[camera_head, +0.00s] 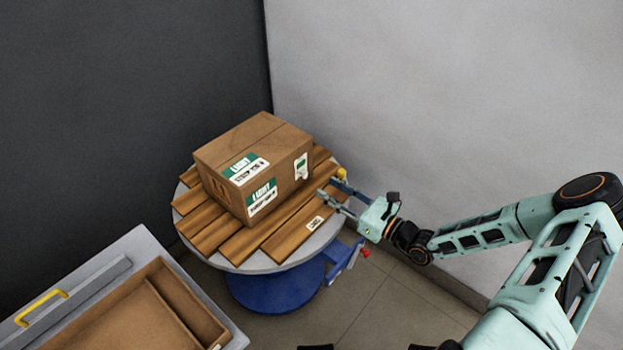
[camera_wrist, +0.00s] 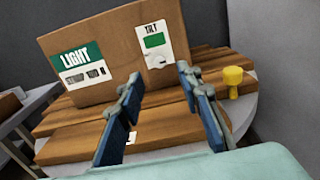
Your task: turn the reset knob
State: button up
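A yellow knob-like part (camera_head: 342,174) stands at the right rim of the round table, just behind my gripper (camera_head: 328,195) in the head view. In the wrist view the yellow part (camera_wrist: 233,76) has a wide round cap on a narrower stem, to the right of my right finger and apart from it. A small red knob-like part (camera_head: 366,253) sits on a blue bracket below the table's right edge. I see no label telling which is the reset knob. My gripper's blue fingers (camera_wrist: 159,79) are spread, with nothing between them, over the boards facing the carton.
A cardboard carton (camera_head: 250,160) sits on wooden boards (camera_head: 290,235) on a round grey table (camera_head: 322,238) with a blue base (camera_head: 275,290). A grey bench (camera_head: 130,252) with a brown open box (camera_head: 160,310) is at lower left. Walls stand close behind.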

aim_at(307, 176)
jog(key=b+x, duration=0.1)
jog(key=x, duration=0.6)
jog(key=shift+a+b, duration=0.1)
jog(key=shift+b, duration=0.2)
grip_shut()
